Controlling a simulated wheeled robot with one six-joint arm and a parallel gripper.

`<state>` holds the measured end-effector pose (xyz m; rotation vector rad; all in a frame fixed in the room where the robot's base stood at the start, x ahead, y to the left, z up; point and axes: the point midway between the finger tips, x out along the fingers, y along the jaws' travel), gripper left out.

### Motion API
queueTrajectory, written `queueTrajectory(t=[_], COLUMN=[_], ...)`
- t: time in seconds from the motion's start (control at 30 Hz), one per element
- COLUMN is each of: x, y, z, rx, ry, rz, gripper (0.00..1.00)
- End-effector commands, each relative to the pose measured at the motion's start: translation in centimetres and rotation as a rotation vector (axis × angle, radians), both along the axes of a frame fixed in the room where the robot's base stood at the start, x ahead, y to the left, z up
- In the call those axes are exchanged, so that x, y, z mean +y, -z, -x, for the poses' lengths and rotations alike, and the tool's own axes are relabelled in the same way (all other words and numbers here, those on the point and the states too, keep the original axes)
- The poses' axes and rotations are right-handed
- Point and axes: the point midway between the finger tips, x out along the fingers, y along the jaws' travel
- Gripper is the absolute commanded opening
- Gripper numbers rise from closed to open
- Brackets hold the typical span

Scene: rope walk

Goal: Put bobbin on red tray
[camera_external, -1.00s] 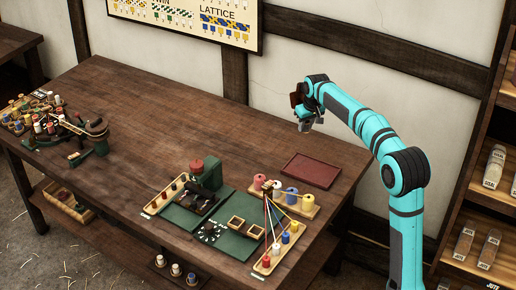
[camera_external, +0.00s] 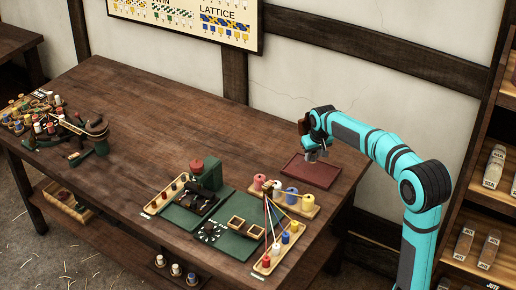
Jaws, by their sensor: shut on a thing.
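The red tray (camera_external: 307,178) is a flat, dark red rectangle with a low rim, at the back right of the table. My gripper (camera_external: 314,154) points down above the tray's back part. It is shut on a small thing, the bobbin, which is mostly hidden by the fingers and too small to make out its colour. I cannot tell for sure whether it touches the tray. The visible part of the tray's surface is bare.
A wooden rack with several coloured spools (camera_external: 290,196) stands just in front of the tray. Green boards with a braiding device (camera_external: 205,175) lie left of it. A cluttered bobbin stand (camera_external: 60,125) is at the far left. The table's middle back is clear.

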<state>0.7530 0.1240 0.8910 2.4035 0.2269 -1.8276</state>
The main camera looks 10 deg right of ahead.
Motion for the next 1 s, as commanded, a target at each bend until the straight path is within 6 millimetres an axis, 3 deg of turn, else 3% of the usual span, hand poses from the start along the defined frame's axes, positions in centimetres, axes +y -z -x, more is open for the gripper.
queueTrajectory(t=[0.4, 0.8, 0.83, 0.93, 1.0], x=[0.0, 0.0, 0.0, 0.0, 0.0], y=[3.9, 4.4, 4.4, 4.4, 4.4], z=[0.0, 0.0, 0.0, 0.0, 0.0], rx=[0.000, 0.000, 0.000, 0.000, 0.000], ry=[0.000, 0.000, 0.000, 0.000, 0.000], rz=[0.000, 0.000, 0.000, 0.000, 0.000], gripper=[0.06, 0.06, 0.30, 0.49, 0.50])
